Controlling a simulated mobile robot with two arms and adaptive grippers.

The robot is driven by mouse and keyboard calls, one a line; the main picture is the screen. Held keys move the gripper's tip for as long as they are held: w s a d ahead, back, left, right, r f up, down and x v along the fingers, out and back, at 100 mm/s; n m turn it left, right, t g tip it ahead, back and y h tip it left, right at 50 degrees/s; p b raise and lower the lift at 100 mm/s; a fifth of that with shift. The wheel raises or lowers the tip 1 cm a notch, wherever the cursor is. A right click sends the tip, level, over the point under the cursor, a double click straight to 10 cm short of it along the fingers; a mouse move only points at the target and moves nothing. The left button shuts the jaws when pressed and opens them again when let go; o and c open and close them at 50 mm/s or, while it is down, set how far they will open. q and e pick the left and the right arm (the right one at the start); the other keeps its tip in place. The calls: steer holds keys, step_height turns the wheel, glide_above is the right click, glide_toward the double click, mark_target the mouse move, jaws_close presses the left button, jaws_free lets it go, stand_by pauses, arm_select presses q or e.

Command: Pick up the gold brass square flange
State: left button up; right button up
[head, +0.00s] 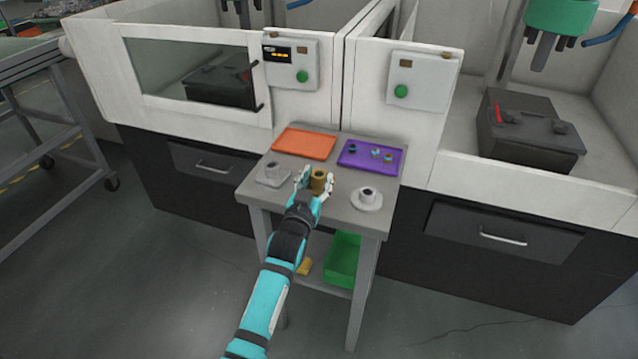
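The gold brass flange (318,177) stands on the small grey table, its round hub upright; its base is largely hidden by my gripper, so I cannot tell its shape. My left gripper (315,183) reaches over the table's front edge with its fingers spread, one on each side of the flange. The fingers look open; contact with the flange is too small to tell. My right gripper is not in view.
A grey square flange (272,174) lies left and a pale round flange (367,198) right on the grey table (343,206). A green bin (342,260) sits below. White machine walls stand behind.

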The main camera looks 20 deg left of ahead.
arm_select(q)
jaws_close()
steer(key=shift+r, duration=0.15)
steer(key=shift+r, duration=0.15)
